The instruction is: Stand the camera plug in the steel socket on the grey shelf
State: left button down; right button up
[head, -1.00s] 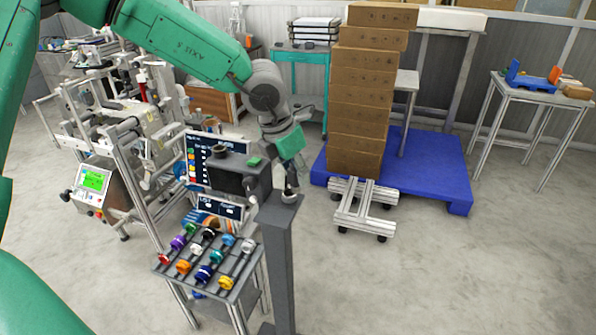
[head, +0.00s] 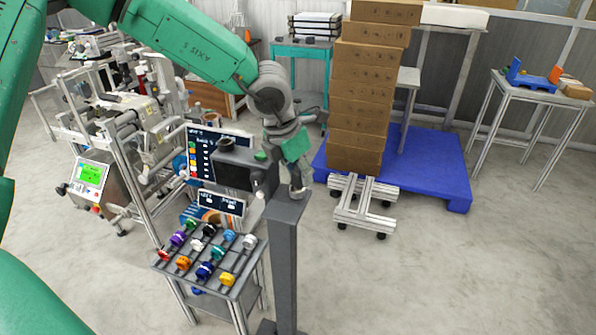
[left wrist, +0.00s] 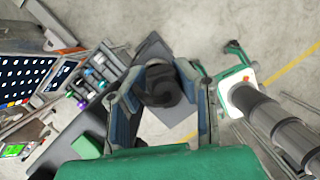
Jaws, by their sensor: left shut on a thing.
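My left gripper (head: 297,186) comes down over the top of a grey post (head: 285,250). It is shut on a dark round thing (left wrist: 163,86), likely the camera plug, which fills the space between the fingers in the left wrist view. The fingers mostly hide it in the head view. I cannot tell whether it touches the post top. Left of the gripper is a dark grey box-like shelf (head: 232,175) with a dark round ring (head: 226,144) and a green block (head: 260,155) on top. I cannot clearly make out a steel socket. My right gripper is not in view.
A rack (head: 185,278) with several coloured plugs stands left of the post. Screens (head: 205,150) stand behind the shelf. A blue pallet (head: 425,170) with stacked cartons (head: 362,90) and a low wheeled frame (head: 362,208) are to the right. The floor at lower right is clear.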

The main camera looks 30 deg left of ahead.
pick_arm(q)
jog(key=shift+w+f, duration=0.1)
jog(key=shift+f, duration=0.1)
jog(key=shift+w+d, duration=0.1)
jog(key=shift+w, duration=0.05)
jog(key=shift+p, duration=0.35)
jog(key=shift+s+f+h+p, duration=0.25)
jog(key=shift+h+p, duration=0.15)
jog(key=shift+p, duration=0.2)
